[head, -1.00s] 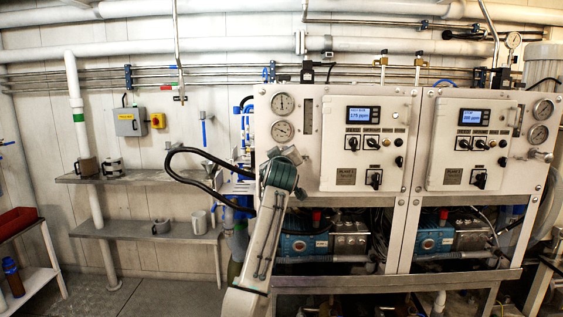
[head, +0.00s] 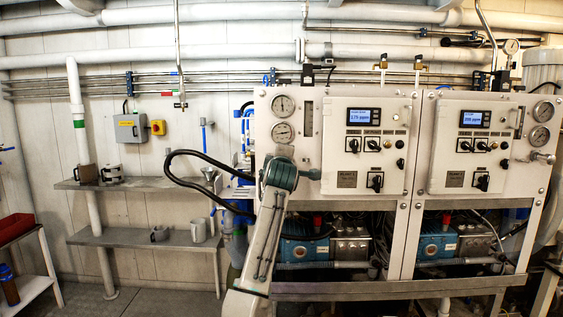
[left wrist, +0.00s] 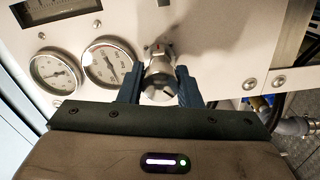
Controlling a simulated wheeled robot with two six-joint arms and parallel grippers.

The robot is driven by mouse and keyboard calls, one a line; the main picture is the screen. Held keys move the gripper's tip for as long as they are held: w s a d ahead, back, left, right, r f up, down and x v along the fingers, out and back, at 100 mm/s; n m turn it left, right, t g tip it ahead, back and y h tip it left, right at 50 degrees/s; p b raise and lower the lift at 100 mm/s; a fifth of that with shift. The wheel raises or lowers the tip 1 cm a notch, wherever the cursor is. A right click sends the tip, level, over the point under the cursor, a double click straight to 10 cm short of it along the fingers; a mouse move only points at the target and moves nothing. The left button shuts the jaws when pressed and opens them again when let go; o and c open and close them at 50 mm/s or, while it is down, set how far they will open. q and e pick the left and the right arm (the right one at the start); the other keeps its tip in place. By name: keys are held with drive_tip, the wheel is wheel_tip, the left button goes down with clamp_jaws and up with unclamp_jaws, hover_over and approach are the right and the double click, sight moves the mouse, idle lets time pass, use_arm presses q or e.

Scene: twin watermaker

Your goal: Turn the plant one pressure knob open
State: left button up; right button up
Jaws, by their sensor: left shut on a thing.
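The plant one panel (head: 334,150) is the left white cabinet face, with two round gauges at its upper left. My left gripper (head: 284,172) is raised in front of this panel, just below the gauges. In the left wrist view, my left gripper's blue-grey fingers (left wrist: 158,88) are shut on a silver round knob (left wrist: 159,75) on the panel, one finger on each side. A small red mark shows near the knob's top. In the head view the knob is hidden behind my gripper. My right gripper is not in view.
The plant two panel (head: 468,150) stands to the right, with its own gauges and switches. A black hose (head: 195,155) loops left of the cabinet. Shelves with mugs (head: 145,183) are on the left wall. Blue pumps (head: 305,250) sit below the panels.

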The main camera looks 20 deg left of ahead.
use_arm(q)
drive_tip(key=shift+f, duration=0.25)
drive_tip(key=shift+n, duration=0.3)
drive_tip(key=o, duration=1)
drive_tip(key=shift+d, duration=0.1)
drive_tip(key=shift+r, duration=0.15)
